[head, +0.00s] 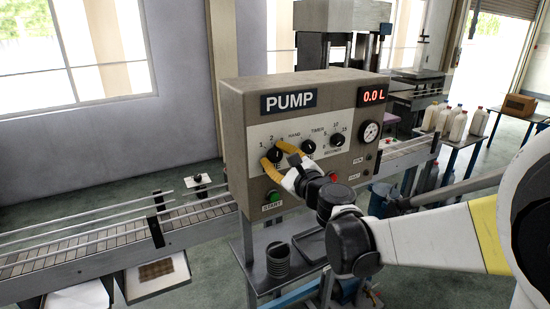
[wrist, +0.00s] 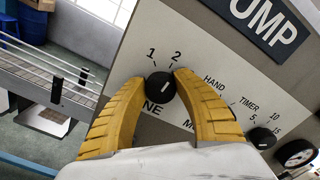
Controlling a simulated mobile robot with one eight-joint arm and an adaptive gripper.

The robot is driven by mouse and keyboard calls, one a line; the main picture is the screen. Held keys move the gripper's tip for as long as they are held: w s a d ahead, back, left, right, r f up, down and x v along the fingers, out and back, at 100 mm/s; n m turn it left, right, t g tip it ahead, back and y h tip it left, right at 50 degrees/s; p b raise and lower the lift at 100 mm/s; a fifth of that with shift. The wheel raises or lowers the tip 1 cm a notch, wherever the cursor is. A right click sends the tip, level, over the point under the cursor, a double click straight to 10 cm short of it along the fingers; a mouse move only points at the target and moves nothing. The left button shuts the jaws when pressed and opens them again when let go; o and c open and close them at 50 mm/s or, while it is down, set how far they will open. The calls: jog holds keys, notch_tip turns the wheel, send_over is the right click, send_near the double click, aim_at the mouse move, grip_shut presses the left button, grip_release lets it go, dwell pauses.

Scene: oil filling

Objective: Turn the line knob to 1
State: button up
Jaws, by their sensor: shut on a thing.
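The line knob (head: 274,156) is a round black knob on the left of the pump's control panel, with the labels 1 and 2 above it. In the wrist view the knob (wrist: 161,87) carries a white mark that appears to point toward 2. My gripper (head: 273,153) has yellow ridged fingers, one on each side of the knob. In the wrist view my gripper (wrist: 160,79) is shut on the knob. Part of the LINE label below it is hidden by the fingers.
The mode knob (head: 308,147) is close to the right, with a pressure gauge (head: 370,132) beyond it. The display (head: 373,94) reads 0.0 L. A green start button (head: 272,196) and a red button (head: 333,178) sit below. A conveyor (head: 120,233) runs left of the pump.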

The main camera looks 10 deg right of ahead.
jog(key=n+b, duration=0.1)
jog(key=n, duration=0.4)
jog(key=shift+a+n, duration=0.1)
jog(key=shift+n, duration=0.2)
jog(key=shift+f+n, duration=0.1)
jog(key=shift+n, duration=2.1)
jog(key=o, duration=1.2)
jog(key=shift+b, duration=0.3)
jog(key=v, duration=1.2)
